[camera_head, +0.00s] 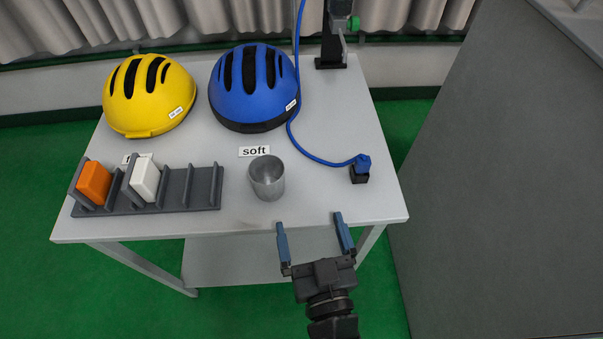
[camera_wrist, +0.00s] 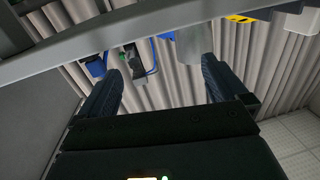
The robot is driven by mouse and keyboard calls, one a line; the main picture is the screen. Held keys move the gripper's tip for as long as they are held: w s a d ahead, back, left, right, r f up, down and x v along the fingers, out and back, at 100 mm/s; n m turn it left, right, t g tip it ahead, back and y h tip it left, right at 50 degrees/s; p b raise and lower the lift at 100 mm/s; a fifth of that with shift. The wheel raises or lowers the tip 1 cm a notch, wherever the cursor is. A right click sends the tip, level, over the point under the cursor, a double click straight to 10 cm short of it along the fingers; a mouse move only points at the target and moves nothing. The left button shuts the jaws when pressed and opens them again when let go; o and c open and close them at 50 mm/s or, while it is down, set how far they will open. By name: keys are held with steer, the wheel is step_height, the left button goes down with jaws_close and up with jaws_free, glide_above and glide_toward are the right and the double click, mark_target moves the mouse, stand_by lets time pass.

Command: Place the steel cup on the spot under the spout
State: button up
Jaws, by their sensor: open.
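The steel cup (camera_head: 267,178) stands upright, open side up, near the front middle of the grey table (camera_head: 320,190). It also shows in the wrist view (camera_wrist: 193,45), beyond the right finger. My gripper (camera_head: 309,220) is open and empty, at the table's front edge, to the right of and nearer than the cup, not touching it. Its two blue fingers also show in the wrist view (camera_wrist: 160,67). A dark stand (camera_head: 334,45) with a green knob rises at the table's back right; its top is cut off. I cannot make out a spout or a marked spot.
A yellow helmet (camera_head: 150,95) and a blue helmet (camera_head: 253,88) sit at the back. A dark rack (camera_head: 180,190) with orange and white blocks is left of the cup. A blue hose (camera_head: 322,160) runs to a blue-and-black fitting (camera_head: 360,170) at right. A "soft" label (camera_head: 254,151) lies behind the cup.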

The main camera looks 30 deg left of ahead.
steer(key=n+y, duration=0.1)
steer(key=y, duration=0.1)
glide_toward(263, 162)
steer(key=shift+g, duration=0.3)
steer(key=shift+p+x, duration=0.4)
steer(key=shift+x, duration=3.2)
steer(key=shift+d, duration=0.15)
steer(key=shift+r, duration=0.1)
steer(key=c, duration=1.2)
steer(key=shift+o, duration=0.2)
steer(key=shift+r, duration=0.1)
